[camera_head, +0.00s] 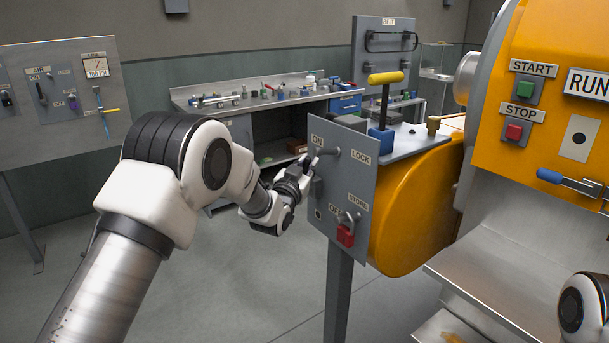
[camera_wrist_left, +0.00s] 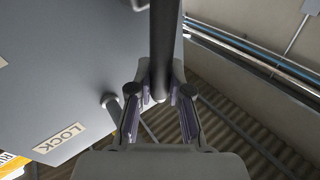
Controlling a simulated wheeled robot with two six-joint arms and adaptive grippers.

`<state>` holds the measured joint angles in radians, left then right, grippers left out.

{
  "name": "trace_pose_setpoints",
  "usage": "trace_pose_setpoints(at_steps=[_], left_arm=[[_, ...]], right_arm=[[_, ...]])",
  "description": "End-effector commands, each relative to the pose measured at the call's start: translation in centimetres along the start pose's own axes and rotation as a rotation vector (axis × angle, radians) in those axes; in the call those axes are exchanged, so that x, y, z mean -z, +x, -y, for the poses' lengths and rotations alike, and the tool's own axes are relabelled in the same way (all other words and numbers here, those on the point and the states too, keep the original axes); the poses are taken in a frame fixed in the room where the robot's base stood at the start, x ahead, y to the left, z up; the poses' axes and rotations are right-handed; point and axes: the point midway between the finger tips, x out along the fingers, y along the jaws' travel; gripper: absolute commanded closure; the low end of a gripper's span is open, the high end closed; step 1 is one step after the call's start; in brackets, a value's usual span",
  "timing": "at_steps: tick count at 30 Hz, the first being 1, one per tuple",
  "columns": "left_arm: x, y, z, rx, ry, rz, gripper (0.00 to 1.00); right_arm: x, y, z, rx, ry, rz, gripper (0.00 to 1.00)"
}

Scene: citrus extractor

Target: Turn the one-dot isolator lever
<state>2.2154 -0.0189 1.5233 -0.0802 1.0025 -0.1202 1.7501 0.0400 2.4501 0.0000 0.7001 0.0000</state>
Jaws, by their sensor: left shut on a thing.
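The grey isolator panel (camera_head: 345,185) stands on a post, with ON, LOCK, STORE and OFF labels. In the left wrist view a dark lever bar (camera_wrist_left: 163,45) comes down between the fingers of my left gripper (camera_wrist_left: 160,92), which is shut on it. In the head view my left gripper (camera_head: 306,168) is at the panel's left edge, beside the ON label, and covers part of the lever. A short grey peg (camera_wrist_left: 111,101) is left of the fingers, near the LOCK label (camera_wrist_left: 60,138). My right gripper is out of view.
A red padlock (camera_head: 345,236) hangs low on the panel. Right behind it is the orange machine (camera_head: 420,205), with a yellow-topped lever (camera_head: 386,78) above. A workbench (camera_head: 255,104) with small items stands at the back. The floor left of the post is clear.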

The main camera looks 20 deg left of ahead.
Motion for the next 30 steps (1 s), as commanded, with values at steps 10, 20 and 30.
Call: trace_pose_setpoints(at_steps=[10,20,30], left_arm=[[-1.8,-1.7,-2.5,0.0,0.264,-0.178,1.0],[-3.0,-3.0,-4.5,0.001,0.525,-0.352,1.0],[-5.0,-4.1,-6.1,0.001,0.792,-0.53,1.0]], right_arm=[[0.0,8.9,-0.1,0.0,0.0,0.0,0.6],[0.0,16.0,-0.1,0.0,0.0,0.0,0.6],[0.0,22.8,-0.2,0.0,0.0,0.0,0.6]])
